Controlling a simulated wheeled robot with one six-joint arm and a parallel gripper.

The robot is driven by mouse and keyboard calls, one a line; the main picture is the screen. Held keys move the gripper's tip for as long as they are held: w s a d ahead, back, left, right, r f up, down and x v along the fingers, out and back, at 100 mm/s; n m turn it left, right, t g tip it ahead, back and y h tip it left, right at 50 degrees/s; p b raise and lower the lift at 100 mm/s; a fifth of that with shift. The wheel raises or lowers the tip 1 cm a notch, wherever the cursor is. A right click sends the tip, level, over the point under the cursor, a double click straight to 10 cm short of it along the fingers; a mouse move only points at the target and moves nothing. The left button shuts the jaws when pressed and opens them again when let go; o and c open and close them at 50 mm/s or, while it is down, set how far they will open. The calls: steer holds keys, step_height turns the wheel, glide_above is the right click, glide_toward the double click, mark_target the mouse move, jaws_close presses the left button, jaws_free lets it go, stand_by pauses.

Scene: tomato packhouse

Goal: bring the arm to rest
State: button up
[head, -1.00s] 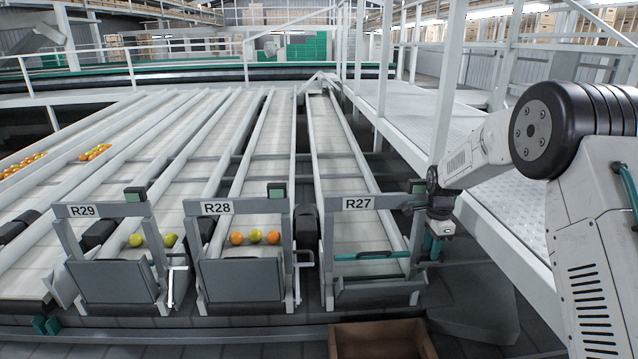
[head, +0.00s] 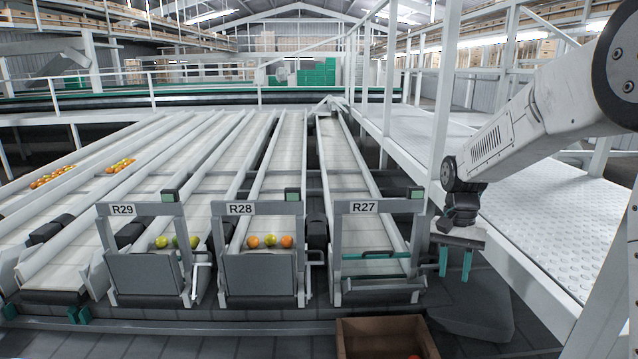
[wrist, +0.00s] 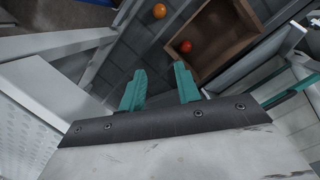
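My gripper (head: 455,262) hangs at the right in the head view, to the right of lane R27 and clear of it. Its two green fingers point down, stand apart and hold nothing. In the wrist view the gripper (wrist: 160,88) also shows its fingers apart with an empty gap between them.
A brown crate (head: 345,342) stands at the bottom, with a red tomato (wrist: 186,46) in it. An orange tomato (wrist: 159,11) lies outside the crate on the dark floor. Lanes R27 (head: 362,208), R28 (head: 240,208) and R29 (head: 122,209) face me. A raised walkway (head: 560,225) runs along the right.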

steer(key=s+a+r+n+t, duration=0.1)
steer(key=s+r+n, duration=0.1)
steer(key=s, duration=0.9)
steer(key=s+a+r+n+t, duration=0.1)
steer(key=s+r, duration=0.3)
steer(key=s, duration=0.6)
steer(key=s+a+r+n+t, duration=0.1)
steer(key=s+r+n, duration=0.2)
steer(key=s, duration=0.8)
steer(key=shift+s+r+n, duration=0.3)
steer(key=shift+r, duration=0.05)
steer(key=shift+s+a+r+t, duration=0.1)
steer(key=shift+r+t, duration=0.2)
steer(key=shift+r, duration=0.05)
steer(key=shift+c, duration=1.2)
steer(key=shift+r, duration=0.1)
jaws_close()
